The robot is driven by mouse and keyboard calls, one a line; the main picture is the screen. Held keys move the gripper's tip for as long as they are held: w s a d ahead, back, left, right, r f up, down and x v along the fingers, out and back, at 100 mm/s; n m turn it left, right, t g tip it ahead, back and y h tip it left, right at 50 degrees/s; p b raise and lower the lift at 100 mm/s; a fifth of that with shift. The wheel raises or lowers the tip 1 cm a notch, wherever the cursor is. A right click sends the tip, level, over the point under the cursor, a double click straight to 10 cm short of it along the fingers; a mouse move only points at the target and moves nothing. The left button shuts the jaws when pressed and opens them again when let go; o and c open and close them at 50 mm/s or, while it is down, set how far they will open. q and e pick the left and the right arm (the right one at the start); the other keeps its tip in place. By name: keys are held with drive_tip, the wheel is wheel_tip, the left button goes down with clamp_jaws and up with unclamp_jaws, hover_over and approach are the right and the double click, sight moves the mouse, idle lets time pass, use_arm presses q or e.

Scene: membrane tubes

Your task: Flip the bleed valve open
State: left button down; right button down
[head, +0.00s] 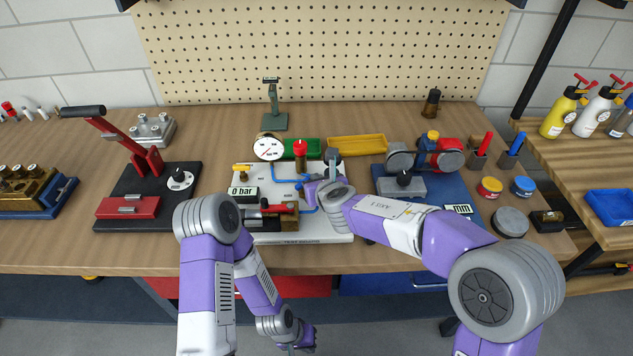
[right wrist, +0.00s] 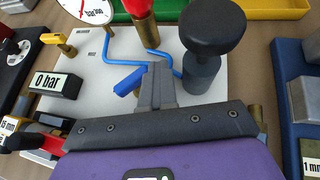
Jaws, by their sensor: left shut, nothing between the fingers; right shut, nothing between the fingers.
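The white test board (head: 333,237) stands mid-bench and carries a round gauge (head: 268,149), a red-topped valve (head: 300,147), blue tubing (right wrist: 113,48) and a "0 bar" display (head: 243,191). A short blue lever (right wrist: 129,82) lies beside my right fingertips; I cannot tell for sure whether it is the bleed valve or whether they touch. A yellow-handled valve (right wrist: 58,40) is at the board's left. My right gripper (right wrist: 158,85) is shut and empty, low over the board; in the head view (head: 311,191) it is small. My left gripper (head: 300,343) is shut and empty, below the bench front.
A black-topped post (right wrist: 205,65) stands close to the right of my right gripper. Green (head: 312,147) and yellow (head: 357,145) trays lie behind.

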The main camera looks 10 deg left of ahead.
drive_tip(key=shift+s+a+f+y, duration=0.1)
drive_tip(key=shift+s+a+y, duration=0.2)
drive_tip(key=shift+s+a, duration=0.3)
drive_tip(key=v, duration=0.6)
drive_tip(key=shift+w+d+r+p, duration=0.2)
drive_tip(key=shift+d+r+p, duration=0.1)
drive_tip(key=shift+r+p, duration=0.05)
drive_tip(key=shift+s+d+r, duration=0.15)
drive_tip(key=shift+s+d, duration=0.1)
drive_tip(key=shift+d, duration=0.15)
drive_tip(key=shift+w, duration=0.1)
